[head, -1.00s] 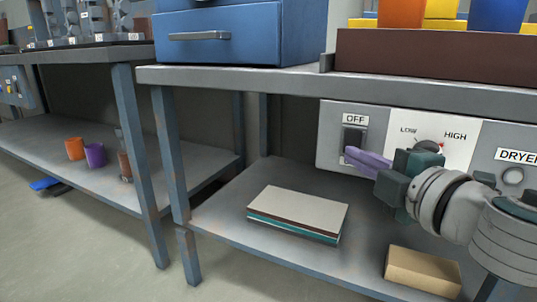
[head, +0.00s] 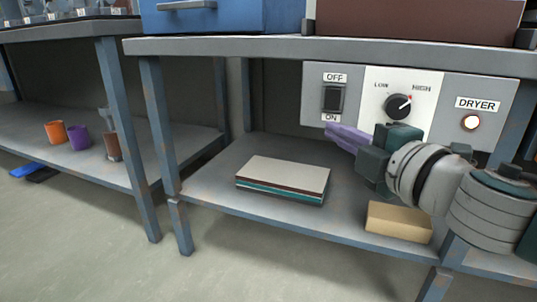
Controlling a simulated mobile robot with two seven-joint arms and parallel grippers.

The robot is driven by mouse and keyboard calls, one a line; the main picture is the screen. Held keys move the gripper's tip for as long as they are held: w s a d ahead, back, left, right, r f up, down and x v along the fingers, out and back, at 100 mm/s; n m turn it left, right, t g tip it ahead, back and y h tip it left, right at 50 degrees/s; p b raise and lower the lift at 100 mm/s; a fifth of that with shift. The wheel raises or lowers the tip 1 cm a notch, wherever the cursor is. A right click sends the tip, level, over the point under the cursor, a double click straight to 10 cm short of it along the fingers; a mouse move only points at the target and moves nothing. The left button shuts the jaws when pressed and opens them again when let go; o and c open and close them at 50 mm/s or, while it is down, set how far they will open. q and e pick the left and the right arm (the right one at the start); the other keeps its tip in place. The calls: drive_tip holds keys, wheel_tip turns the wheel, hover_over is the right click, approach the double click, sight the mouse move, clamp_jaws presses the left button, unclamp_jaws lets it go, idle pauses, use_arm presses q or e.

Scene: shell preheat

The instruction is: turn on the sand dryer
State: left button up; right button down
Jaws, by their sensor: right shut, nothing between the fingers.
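The dryer control panel (head: 312,108) hangs under the bench top. Its black rocker switch (head: 333,98) sits between an OFF label above and an ON label below. The black dial (head: 398,106) has its red mark turned toward HIGH. My right gripper (head: 332,134) has purple fingers, shut and empty, just below the ON label. Whether the fingertips touch the panel is hard to tell. My left gripper is not in view.
Stacked books (head: 285,177) and a tan block (head: 398,221) lie on the lower shelf below my right arm. The bench top (head: 230,46) overhangs the panel. Orange (head: 55,132) and purple (head: 78,138) cups stand on the left bench's shelf.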

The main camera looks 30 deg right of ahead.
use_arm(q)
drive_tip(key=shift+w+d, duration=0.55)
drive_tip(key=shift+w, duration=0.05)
use_arm(e)
drive_tip(key=s, duration=0.7)
drive_tip(key=shift+s+d, duration=0.25)
drive_tip(key=shift+d, duration=0.1)
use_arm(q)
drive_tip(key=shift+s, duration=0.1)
